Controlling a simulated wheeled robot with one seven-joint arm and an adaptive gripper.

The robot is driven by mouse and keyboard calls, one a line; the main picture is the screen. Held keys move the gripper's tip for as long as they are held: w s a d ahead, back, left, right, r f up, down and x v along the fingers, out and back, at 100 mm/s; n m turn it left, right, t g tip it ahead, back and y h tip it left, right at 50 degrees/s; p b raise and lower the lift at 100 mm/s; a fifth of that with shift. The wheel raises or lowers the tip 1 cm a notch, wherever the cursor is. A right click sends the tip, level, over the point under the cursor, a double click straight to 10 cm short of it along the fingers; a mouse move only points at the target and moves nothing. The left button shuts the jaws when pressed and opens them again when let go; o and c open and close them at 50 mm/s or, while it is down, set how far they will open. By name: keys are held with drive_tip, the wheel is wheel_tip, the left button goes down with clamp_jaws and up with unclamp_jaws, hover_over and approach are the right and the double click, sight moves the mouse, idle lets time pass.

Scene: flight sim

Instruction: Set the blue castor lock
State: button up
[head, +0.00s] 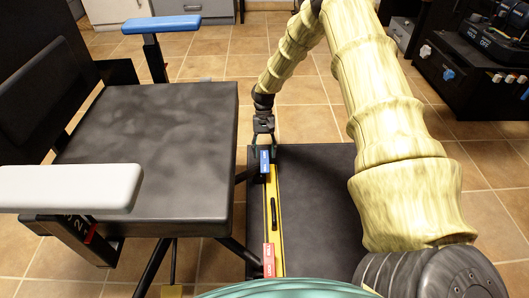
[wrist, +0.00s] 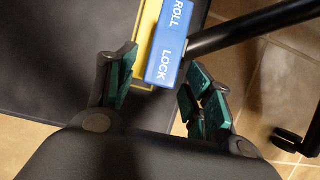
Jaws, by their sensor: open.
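The blue castor lock (head: 264,162) is a small block at the far end of a yellow strip (head: 272,205) on the dark platform. In the wrist view the blue lock (wrist: 172,42) carries the white words ROLL and LOCK and lies between and just ahead of my fingertips. My gripper (head: 264,146) is open, with green pads on its fingers, and points down at the blue lock. In the wrist view my gripper (wrist: 160,88) has one finger on each side of the lock's near end. I cannot tell whether either finger touches it.
A red block (head: 268,258) sits at the near end of the strip, with a black handle (head: 273,213) between. A black seat (head: 150,150) with a blue armrest (head: 161,25) and a white armrest (head: 75,188) stands left. A dark chair leg (wrist: 250,25) passes close to the lock.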

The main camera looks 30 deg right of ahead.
drive_tip(key=shift+c, duration=0.2)
drive_tip(key=c, duration=1)
drive_tip(key=shift+d+g+p, duration=0.1)
drive_tip(key=shift+g+p, duration=0.2)
drive_tip(key=shift+p, duration=0.65)
drive_tip(key=shift+f+g+y+p, duration=0.5)
drive_tip(key=shift+g+y+p, duration=0.2)
drive_tip(key=shift+p, duration=0.1)
drive_tip(key=shift+w+f+g+y, duration=0.1)
drive_tip(key=shift+f+g+y, duration=0.45)
drive_tip(key=shift+g, duration=0.45)
